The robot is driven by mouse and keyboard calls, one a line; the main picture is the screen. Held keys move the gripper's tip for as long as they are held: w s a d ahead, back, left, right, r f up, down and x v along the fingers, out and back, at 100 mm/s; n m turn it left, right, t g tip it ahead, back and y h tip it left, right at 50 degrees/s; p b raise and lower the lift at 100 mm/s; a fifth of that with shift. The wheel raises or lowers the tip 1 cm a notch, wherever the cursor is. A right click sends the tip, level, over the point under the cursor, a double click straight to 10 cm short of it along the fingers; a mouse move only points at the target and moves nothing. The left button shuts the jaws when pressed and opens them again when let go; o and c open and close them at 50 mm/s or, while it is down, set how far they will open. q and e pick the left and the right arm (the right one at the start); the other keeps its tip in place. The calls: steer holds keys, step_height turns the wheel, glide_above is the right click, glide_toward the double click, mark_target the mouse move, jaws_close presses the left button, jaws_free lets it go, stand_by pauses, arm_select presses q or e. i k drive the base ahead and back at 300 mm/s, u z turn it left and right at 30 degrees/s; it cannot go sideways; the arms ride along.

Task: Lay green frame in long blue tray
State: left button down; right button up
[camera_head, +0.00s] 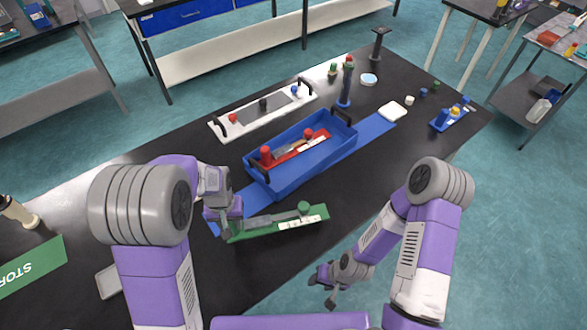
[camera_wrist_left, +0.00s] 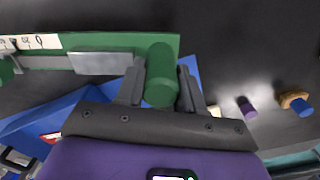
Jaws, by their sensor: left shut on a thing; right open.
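The green frame (camera_head: 262,230) is in front of the long blue tray, with a grey bar, a white label strip and a green knob on its right part. My left gripper (camera_head: 224,222) is shut on the green post (camera_wrist_left: 161,78) at the frame's left end; the post stands between the fingers in the left wrist view. I cannot tell whether the frame touches the table. The long blue tray (camera_head: 318,168) holds a red frame with red knobs and has black end handles. My right gripper (camera_head: 328,284) is open and empty, off the table's front edge.
The tray stands on a blue strip (camera_head: 376,129). Behind it is a white tray (camera_head: 213,127) with handles and knobs. A green storage sign (camera_head: 30,268) is at left.

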mark_target(311, 163)
steer(key=z, duration=2.1)
steer(key=k, duration=0.75)
steer(key=u, duration=0.8)
steer(key=i, duration=0.95)
steer(key=z, duration=0.05)
